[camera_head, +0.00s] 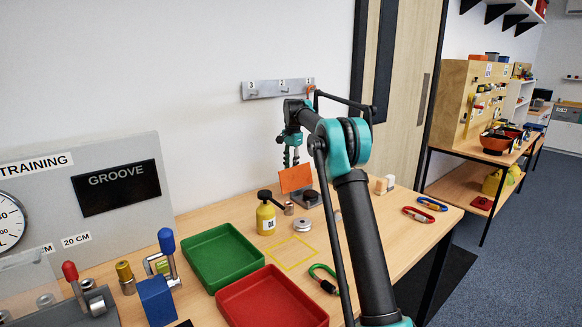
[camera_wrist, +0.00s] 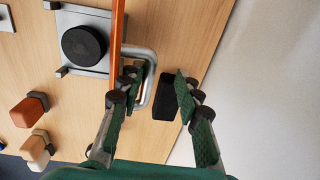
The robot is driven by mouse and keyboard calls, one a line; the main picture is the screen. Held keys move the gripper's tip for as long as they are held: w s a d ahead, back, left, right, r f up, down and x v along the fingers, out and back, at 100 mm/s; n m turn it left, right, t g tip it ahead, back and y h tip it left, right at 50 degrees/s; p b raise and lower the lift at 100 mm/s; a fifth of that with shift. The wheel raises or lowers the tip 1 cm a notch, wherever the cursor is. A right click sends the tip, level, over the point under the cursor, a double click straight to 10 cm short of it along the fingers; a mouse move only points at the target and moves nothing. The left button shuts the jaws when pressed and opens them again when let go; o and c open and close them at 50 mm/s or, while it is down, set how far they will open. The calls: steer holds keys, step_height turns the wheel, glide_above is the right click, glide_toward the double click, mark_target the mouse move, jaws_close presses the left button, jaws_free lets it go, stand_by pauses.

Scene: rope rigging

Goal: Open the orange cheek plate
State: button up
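The orange cheek plate (camera_head: 296,178) stands near the wall at the back of the table. In the wrist view the orange plate (camera_wrist: 118,38) appears as a thin edge-on strip beside a grey metal base with a black round disc (camera_wrist: 84,43). My gripper (camera_head: 291,162) points down just above the plate in the head view. In the wrist view my gripper (camera_wrist: 157,84) is open, its fingers spread apart. The left finger overlaps the strip's near end; I cannot tell whether they touch. A bent grey metal bar (camera_wrist: 151,80) shows between the fingers.
A black block (camera_wrist: 167,97) lies by the right finger. A yellow bottle (camera_head: 266,217), green tray (camera_head: 222,255) and red tray (camera_head: 272,300) stand left and in front. Carabiners (camera_head: 418,215) lie at the right. A hook rail (camera_head: 278,89) is on the wall above.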

steer(key=shift+d+r, duration=0.1)
step_height(320, 180, up, 12)
steer(key=shift+s+d, duration=0.2)
steer(key=shift+s, duration=0.15)
stand_by(0.4)
